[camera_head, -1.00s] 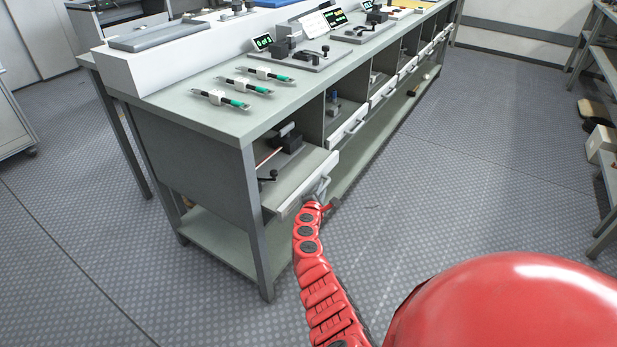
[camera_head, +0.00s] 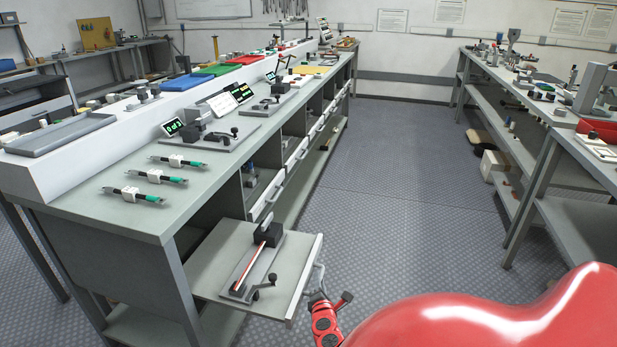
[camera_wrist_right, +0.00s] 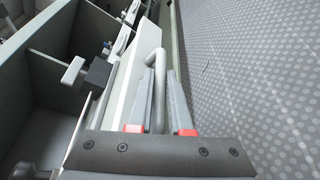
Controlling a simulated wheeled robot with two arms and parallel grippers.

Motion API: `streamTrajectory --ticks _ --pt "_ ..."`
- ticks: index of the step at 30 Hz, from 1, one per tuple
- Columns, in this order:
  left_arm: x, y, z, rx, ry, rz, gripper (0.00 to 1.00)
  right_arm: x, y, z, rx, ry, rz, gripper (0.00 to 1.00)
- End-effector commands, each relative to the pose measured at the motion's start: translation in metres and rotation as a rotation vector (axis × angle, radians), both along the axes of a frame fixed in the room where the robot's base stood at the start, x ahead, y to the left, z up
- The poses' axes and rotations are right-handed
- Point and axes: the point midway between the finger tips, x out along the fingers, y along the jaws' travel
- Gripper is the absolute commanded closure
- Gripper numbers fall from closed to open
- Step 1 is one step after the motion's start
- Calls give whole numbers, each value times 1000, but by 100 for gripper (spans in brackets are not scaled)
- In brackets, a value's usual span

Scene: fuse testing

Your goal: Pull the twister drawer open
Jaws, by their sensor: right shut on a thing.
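The twister drawer (camera_head: 205,268) juts out from the near end of the long workbench, pulled well out. On it sits the twister device (camera_head: 262,262), with a dark block, a reddish rod and a crank handle. The drawer's bar handle (camera_head: 319,276) is on its white front; it also shows in the right wrist view (camera_wrist_right: 157,75). My right gripper (camera_head: 322,296) is at the handle; in the right wrist view its fingers (camera_wrist_right: 160,100) stand on both sides of the handle bar, shut on it. My left gripper is not in view.
The workbench (camera_head: 160,215) carries several pens in white holders (camera_head: 150,178) and small displays (camera_head: 174,127). Other drawers (camera_head: 295,155) along its side look shut. The aisle floor (camera_head: 400,190) is clear up to the shelving table (camera_head: 560,205) at right.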

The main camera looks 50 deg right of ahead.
Motion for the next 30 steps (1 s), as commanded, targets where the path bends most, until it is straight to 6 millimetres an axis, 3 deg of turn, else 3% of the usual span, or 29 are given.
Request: streamTrajectory --ticks 11,12,17,30 --pt "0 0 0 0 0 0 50 -6 -5 0 -5 4 -11 100" --pt "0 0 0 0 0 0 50 -6 -5 0 -5 4 -12 81" --pt "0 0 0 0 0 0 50 -5 -4 0 -4 3 -9 53" --pt "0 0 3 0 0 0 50 -11 3 3 -5 5 -5 53"
